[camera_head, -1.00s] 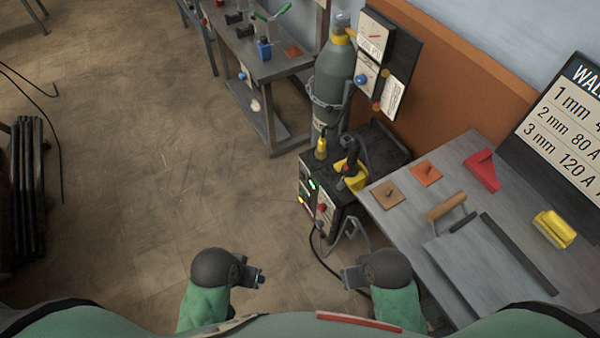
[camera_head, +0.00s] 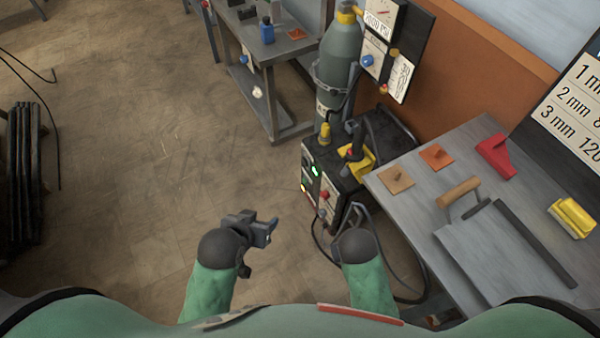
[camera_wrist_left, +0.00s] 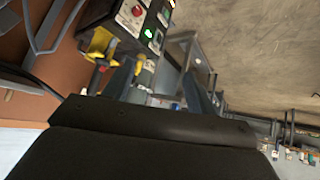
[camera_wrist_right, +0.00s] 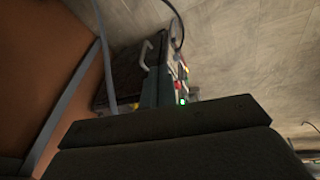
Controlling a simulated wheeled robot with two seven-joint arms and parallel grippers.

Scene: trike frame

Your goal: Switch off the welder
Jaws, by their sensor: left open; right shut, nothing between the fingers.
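The welder (camera_head: 392,148) is a dark box on the floor beside the workbench. Its front panel has a lit green light (camera_head: 314,171) and a red knob (camera_head: 324,195). The panel also shows in the left wrist view, with the red knob (camera_wrist_left: 137,11) and green light (camera_wrist_left: 149,33). In the right wrist view the green light (camera_wrist_right: 183,102) shows just past my fingers. My left gripper (camera_head: 268,230) is open and empty, in front and left of the panel. My right gripper (camera_head: 356,212) is shut and empty, close to the welder's near side, its fingertips hard to make out.
A grey gas cylinder (camera_head: 340,65) stands behind the welder. The workbench (camera_head: 400,210) at right holds a wooden-handled tool, plates, and red and yellow items. A cable (camera_head: 398,299) loops near my right arm. The floor at left is open, with dark bars (camera_head: 25,180) at the far left.

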